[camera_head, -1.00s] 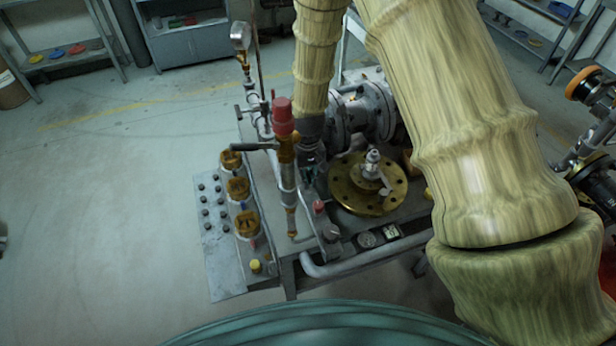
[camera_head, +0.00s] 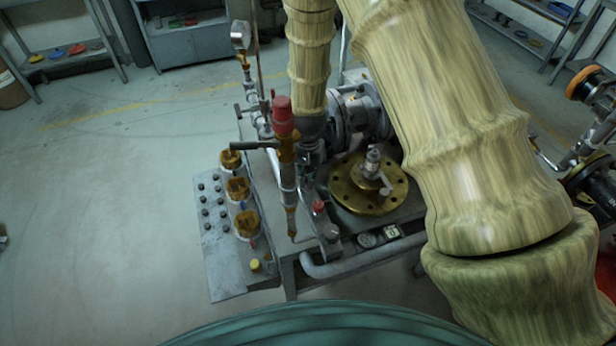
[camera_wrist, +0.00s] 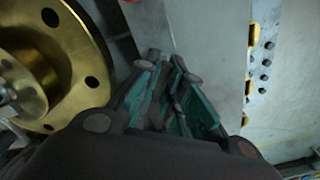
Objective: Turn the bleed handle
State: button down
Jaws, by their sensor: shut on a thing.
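My gripper (camera_head: 312,172) points down between the red-capped valve and the brass flange in the head view. In the wrist view, my gripper (camera_wrist: 165,75) has its teal-padded fingers close together, shut on the bleed handle, which is mostly hidden between and beneath them. The brass flange (camera_head: 350,200) lies just right of my gripper in the head view, with a metal fitting on top. The flange (camera_wrist: 75,90) fills the left of the wrist view. The red-capped valve (camera_head: 283,118), with a black side lever (camera_head: 253,146), stands upright left of my gripper.
Brass-coloured caps (camera_head: 238,188) line the bench's left side beside a studded grey plate (camera_head: 215,250). A grey pipe (camera_head: 355,265) runs along the front, near small gauges (camera_head: 367,240). A pressure gauge (camera_head: 240,35) stands behind.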

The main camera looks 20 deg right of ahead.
jog(key=m, duration=0.5)
jog(key=shift+m+p, duration=0.3)
jog(key=m+p, duration=0.1)
jog(key=m, duration=0.4)
jog(key=shift+m, duration=0.4)
jog(key=c, duration=1.5)
grip_release()
jog(key=shift+c, duration=0.2)
